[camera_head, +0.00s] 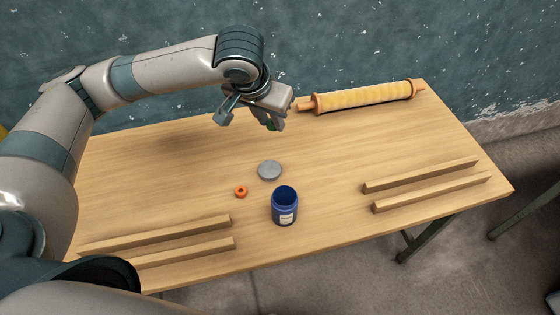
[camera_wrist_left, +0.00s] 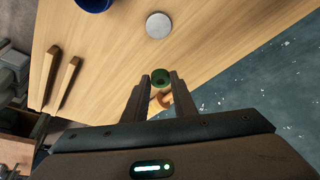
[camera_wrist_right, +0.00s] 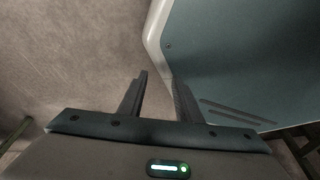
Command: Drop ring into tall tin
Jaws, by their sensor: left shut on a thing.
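My left gripper (camera_head: 271,124) is shut on a small green round piece with a dark centre, which looks like a ring (camera_wrist_left: 160,77). It holds this above the back part of the table, near the rolling pin's left handle. The tall tin is a blue open-topped jar (camera_head: 285,211) with a white label, upright near the table's front edge. It shows partly at the top of the left wrist view (camera_wrist_left: 93,4). An orange ring (camera_head: 241,191) lies on the table left of the tin. My right gripper (camera_wrist_right: 160,79) is open and empty, away from the table.
A grey disc (camera_head: 269,170) lies flat behind the tin. Wooden rails in pairs lie at the left front (camera_head: 165,234) and right (camera_head: 420,175). A yellow roll with wooden handles (camera_head: 362,97) lies along the back edge. The table middle (camera_head: 330,150) is clear.

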